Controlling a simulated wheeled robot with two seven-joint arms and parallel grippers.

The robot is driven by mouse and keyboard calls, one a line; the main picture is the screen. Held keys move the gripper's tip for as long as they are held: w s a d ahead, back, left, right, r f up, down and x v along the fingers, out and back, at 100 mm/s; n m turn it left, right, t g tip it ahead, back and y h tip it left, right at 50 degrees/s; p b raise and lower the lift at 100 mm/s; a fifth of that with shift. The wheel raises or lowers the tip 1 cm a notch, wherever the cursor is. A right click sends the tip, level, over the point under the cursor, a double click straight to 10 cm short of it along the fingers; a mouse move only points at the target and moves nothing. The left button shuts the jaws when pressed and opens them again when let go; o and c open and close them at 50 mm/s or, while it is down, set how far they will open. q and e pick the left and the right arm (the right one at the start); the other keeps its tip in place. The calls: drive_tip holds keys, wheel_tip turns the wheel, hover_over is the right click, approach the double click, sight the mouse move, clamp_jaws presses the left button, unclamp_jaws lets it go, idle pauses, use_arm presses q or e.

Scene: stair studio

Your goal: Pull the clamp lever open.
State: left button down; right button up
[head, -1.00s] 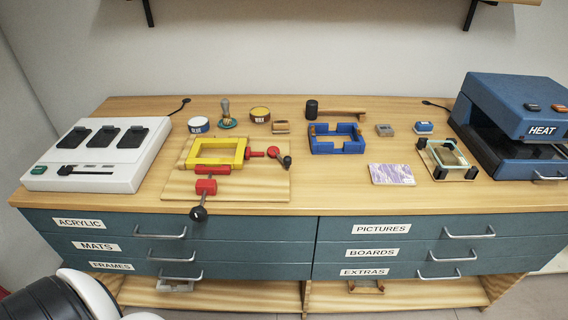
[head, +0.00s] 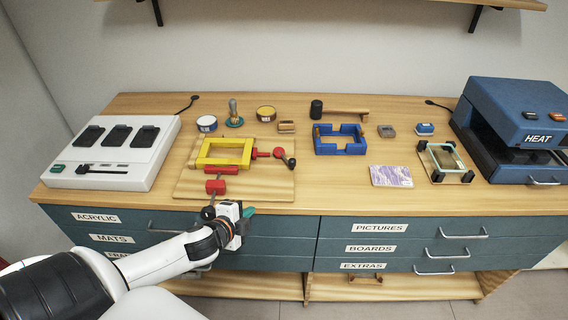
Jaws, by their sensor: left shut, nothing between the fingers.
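A yellow frame (head: 224,152) lies on a wooden board (head: 275,187) on the bench. A red clamp (head: 215,187) sits at its front side, with a dark knobbed lever (head: 208,212) pointing toward the bench's front edge. A second red clamp (head: 262,154) is at the frame's right side, with its own dark lever (head: 290,161). My left gripper (head: 246,215) is shut and empty at the front edge, just right of the front lever's knob. My arm partly hides the area below the knob; I cannot tell whether they touch. My right gripper is not in view.
A white box with black pads (head: 112,172) stands at the left, and a blue heat press (head: 515,125) at the right. A blue frame jig (head: 340,148), tins and small blocks stand behind. Drawers with handles (head: 463,233) lie below the edge.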

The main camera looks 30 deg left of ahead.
sight(291, 165)
use_arm(q)
wheel_tip(291, 165, up, 7)
drive_tip(key=w+m+t+h, duration=0.1)
drive_tip(key=w+m+h, duration=0.1)
drive_tip(key=m, duration=0.3)
drive_tip(key=shift+w+f+t, duration=0.15)
drive_tip(key=shift+w+t, duration=0.25)
drive_tip(key=shift+w, duration=0.05)
drive_tip(key=p+x, duration=0.1)
drive_tip(key=x, duration=0.3)
drive_tip(key=p+x, duration=0.1)
drive_tip(key=x, duration=0.4)
drive_tip(key=r+p+x, duration=0.1)
drive_tip(key=x, duration=0.4)
drive_tip(key=shift+w+d, duration=0.15)
drive_tip(key=shift+d, duration=0.05)
drive_tip(key=shift+d, duration=0.1)
